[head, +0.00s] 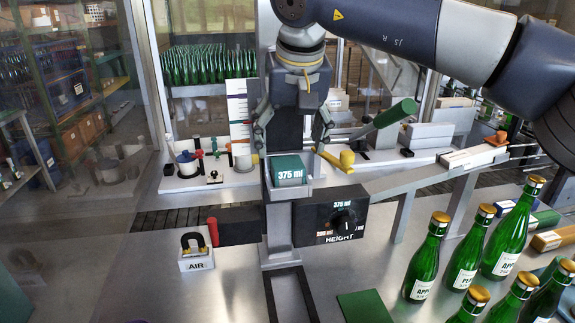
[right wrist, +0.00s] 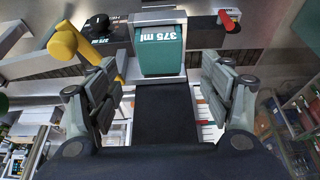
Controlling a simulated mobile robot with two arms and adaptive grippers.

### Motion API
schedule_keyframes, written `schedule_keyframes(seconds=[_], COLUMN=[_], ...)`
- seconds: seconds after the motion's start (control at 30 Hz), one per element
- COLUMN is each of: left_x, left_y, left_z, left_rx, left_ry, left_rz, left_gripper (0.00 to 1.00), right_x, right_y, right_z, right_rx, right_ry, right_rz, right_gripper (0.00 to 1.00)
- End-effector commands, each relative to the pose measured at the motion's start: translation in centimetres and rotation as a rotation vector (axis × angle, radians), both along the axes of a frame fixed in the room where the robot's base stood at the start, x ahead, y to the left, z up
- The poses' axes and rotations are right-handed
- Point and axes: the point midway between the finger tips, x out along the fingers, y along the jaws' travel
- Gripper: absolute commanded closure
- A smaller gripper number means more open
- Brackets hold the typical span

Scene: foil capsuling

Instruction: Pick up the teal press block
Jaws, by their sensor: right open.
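The teal press block (head: 287,166), marked "375 ml", sits in a grey metal holder (head: 290,193) on the upright press column. My right gripper (head: 293,138) points down just above the block, with its fingers apart on either side and nothing between them. In the right wrist view the block (right wrist: 161,58) lies ahead of the open fingers (right wrist: 162,88), roughly centred between them and apart from both. My left gripper is not in view.
A yellow-knobbed lever (head: 346,158) stands close right of the block. Below is the black HEIGHT dial box (head: 332,218). A red handle (head: 213,232) and the AIR switch (head: 196,252) are to the left. Several green bottles (head: 427,262) stand at the front right.

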Motion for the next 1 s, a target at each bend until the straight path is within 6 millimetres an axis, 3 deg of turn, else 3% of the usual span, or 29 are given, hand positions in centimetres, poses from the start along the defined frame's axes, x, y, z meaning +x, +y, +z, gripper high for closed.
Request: schedule_keyframes(seconds=[0.4,0.67,0.77,0.9,1.0], left_x=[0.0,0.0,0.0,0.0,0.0], left_y=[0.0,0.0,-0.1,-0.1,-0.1], left_z=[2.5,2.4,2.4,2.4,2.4], left_rx=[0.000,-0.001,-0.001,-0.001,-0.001], left_ry=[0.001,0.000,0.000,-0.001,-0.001], left_rz=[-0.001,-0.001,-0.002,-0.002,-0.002], left_gripper=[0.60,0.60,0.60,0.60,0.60], right_x=[1.3,1.5,1.5,1.5,1.5], right_y=[0.2,0.2,0.2,0.2,0.2], right_z=[-4.6,-5.2,-5.2,-5.2,-5.2], right_rx=[0.002,0.002,0.002,0.002,0.003], right_ry=[0.001,-0.001,-0.001,-0.001,0.000], right_rz=[0.000,0.000,0.000,0.000,-0.001], right_gripper=[0.27,0.27,0.43,0.74,0.76])
